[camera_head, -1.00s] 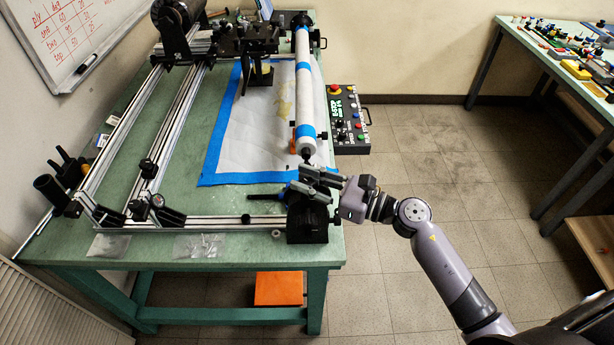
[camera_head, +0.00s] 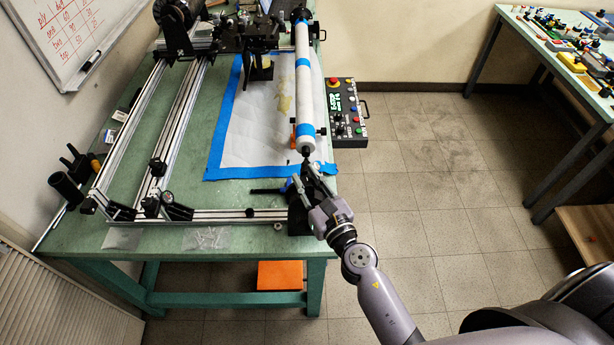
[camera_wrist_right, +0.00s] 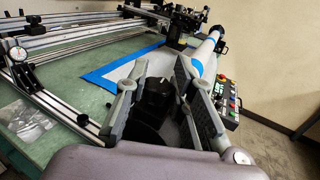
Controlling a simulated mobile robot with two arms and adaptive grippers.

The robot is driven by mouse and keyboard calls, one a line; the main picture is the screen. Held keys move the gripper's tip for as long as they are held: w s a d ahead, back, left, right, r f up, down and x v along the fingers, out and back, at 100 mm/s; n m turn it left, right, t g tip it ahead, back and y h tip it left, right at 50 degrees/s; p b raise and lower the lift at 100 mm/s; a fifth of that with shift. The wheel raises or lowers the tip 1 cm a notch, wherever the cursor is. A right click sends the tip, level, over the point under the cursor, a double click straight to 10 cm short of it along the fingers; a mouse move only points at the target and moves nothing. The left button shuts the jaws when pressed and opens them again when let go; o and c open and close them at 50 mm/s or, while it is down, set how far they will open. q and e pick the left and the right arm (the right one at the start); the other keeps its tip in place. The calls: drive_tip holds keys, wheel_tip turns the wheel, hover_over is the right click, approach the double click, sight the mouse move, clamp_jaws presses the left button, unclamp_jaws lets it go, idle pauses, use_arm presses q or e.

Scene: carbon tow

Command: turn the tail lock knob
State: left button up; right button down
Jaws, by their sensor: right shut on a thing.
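The tail lock knob (camera_wrist_right: 158,95) is a black round knob with a pale mark on top, seen in the right wrist view. It stands on the black tail block (camera_head: 297,218) at the near end of the long white tube (camera_head: 303,85) with blue bands. My right gripper (camera_head: 308,177) is at this block. In the right wrist view its fingers (camera_wrist_right: 161,92) lie on either side of the knob, and the gripper is shut on it. In the head view the gripper hides the knob. My left gripper is not in view.
A control box (camera_head: 346,110) with coloured buttons sits at the bench's right edge. A white sheet with a blue tape border (camera_head: 235,172) lies left of the tube. Metal rails (camera_head: 132,135) run along the left.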

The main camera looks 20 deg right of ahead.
drive_tip(key=m+h, duration=0.1)
drive_tip(key=h, duration=0.1)
drive_tip(key=m+h, duration=0.2)
drive_tip(key=h, duration=0.1)
drive_tip(key=shift+f+m, duration=0.1)
drive_tip(key=shift+m, duration=0.2)
drive_tip(key=shift+m+h, duration=0.6)
drive_tip(key=shift+h, duration=0.5)
drive_tip(key=shift+g+h, duration=0.3)
drive_tip(key=c, duration=1.3)
unclamp_jaws()
drive_tip(key=shift+c, duration=0.2)
drive_tip(key=v, duration=1.2)
